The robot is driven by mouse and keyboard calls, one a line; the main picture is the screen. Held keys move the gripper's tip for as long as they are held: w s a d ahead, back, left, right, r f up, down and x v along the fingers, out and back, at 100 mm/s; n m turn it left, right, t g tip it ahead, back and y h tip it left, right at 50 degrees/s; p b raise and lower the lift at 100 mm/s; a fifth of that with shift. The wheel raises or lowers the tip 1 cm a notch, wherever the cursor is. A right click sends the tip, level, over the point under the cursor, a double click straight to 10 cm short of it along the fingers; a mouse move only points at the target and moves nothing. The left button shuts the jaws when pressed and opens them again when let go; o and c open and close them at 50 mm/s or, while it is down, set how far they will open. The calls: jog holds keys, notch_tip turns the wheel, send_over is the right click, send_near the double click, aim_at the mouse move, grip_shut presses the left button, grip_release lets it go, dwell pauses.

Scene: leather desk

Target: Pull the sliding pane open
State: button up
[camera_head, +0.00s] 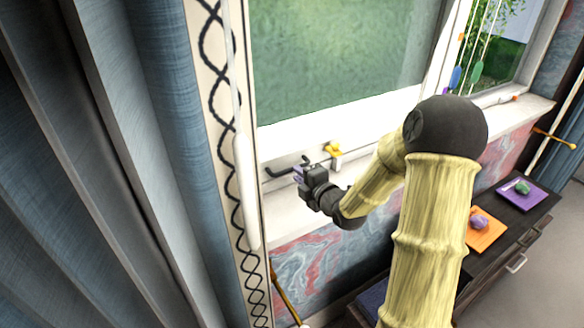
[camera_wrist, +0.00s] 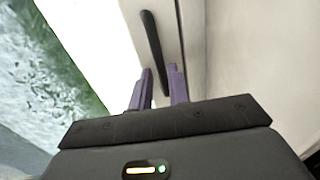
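The sliding pane has greenish glass (camera_head: 335,50) in a white frame and fills the upper middle of the head view. A black bar handle (camera_head: 281,171) sits low on the white frame, near its left corner. The handle also shows in the wrist view (camera_wrist: 151,38), running down towards my fingers. My gripper (camera_head: 297,173) is at the handle's right part in the head view. In the wrist view its two purple fingers (camera_wrist: 160,72) are apart, with the handle's lower end showing in the gap between them. I cannot tell whether they touch it.
A yellow latch-like piece (camera_head: 333,150) is on the frame just right of my gripper. A grey-blue curtain (camera_head: 165,130) hangs at the left. A dark cabinet (camera_head: 510,235) with purple and orange mats stands at the lower right. Coloured pulls (camera_head: 455,77) hang at the upper right.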

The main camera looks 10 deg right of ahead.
jog(key=x, duration=0.5)
jog(key=shift+c, duration=0.5)
jog(key=shift+s, duration=0.1)
grip_shut()
